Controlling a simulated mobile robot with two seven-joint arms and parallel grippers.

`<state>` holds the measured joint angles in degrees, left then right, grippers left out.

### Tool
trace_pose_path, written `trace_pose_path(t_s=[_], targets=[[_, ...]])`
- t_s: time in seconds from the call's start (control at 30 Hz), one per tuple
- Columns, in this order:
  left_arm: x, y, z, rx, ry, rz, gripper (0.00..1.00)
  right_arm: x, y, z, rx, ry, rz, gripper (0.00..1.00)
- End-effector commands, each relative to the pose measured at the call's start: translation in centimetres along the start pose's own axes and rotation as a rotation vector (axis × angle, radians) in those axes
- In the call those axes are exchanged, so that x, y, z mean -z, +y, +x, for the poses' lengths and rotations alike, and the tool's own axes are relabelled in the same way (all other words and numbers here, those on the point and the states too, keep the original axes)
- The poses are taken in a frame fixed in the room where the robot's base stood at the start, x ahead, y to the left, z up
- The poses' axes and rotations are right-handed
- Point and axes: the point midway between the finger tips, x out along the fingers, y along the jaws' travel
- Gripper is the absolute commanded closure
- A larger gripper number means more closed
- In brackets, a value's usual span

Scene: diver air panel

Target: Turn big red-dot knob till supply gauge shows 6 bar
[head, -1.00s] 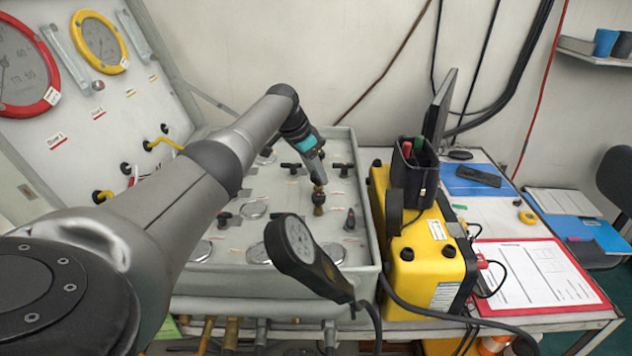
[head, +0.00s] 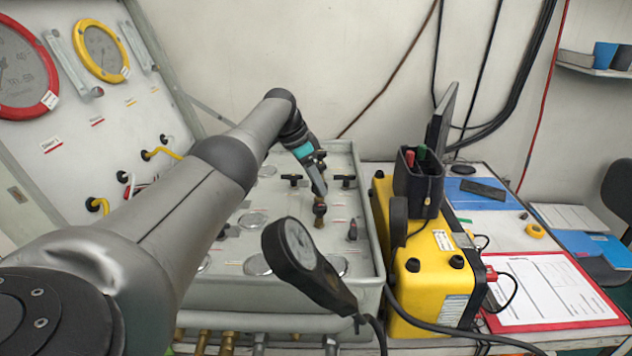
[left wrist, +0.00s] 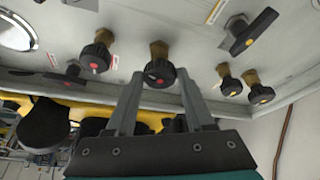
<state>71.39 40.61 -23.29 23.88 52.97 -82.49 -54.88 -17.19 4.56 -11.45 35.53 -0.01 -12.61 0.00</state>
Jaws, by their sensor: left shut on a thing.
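My left gripper (left wrist: 160,78) has its two fingers on either side of a black round knob with a red dot (left wrist: 158,74), on a brass stem. The gripper is shut on this knob. In the head view the same knob (head: 320,209) stands on the grey panel box (head: 352,262) below my left gripper (head: 319,190). Another red-dot knob (left wrist: 97,58) is left of it in the wrist view. Several round dials, such as one dial (head: 253,220), lie in the panel; I cannot tell which is the supply gauge, and their readings are too small. My right gripper is out of view.
A black gauge on a cable (head: 300,250) stands in front of the panel. A yellow case (head: 432,265) is close on the right. Black T-handles (left wrist: 250,32) and smaller yellow-dot knobs (left wrist: 260,92) sit near the gripper. Red- and yellow-rimmed gauges (head: 102,52) are on the lid.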

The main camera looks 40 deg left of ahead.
Motion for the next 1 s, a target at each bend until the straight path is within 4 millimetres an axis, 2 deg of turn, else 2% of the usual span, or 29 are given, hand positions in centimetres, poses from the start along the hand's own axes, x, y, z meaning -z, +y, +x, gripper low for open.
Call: trace_pose_path(t_s=[0.07, 0.1, 0.33, 0.73, 0.87, 1.0], targets=[[-0.1, 0.1, 0.1, -0.003, -0.004, 0.000, 1.00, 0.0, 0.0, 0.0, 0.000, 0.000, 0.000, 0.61], [-0.1, 0.1, 0.1, -0.003, -0.005, 0.000, 0.44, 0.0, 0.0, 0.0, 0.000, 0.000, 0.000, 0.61], [-0.1, 0.0, 0.1, -0.001, -0.002, -0.001, 0.18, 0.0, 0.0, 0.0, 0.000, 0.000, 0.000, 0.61], [0.0, -0.1, -0.6, 0.001, 0.000, 0.000, 0.17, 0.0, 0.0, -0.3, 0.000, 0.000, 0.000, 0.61], [0.0, -0.1, -1.8, 0.001, 0.000, 0.000, 0.17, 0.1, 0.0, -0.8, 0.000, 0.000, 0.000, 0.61], [0.0, -0.1, -3.9, 0.004, 0.001, 0.001, 0.17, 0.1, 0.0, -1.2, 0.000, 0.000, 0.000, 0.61]])
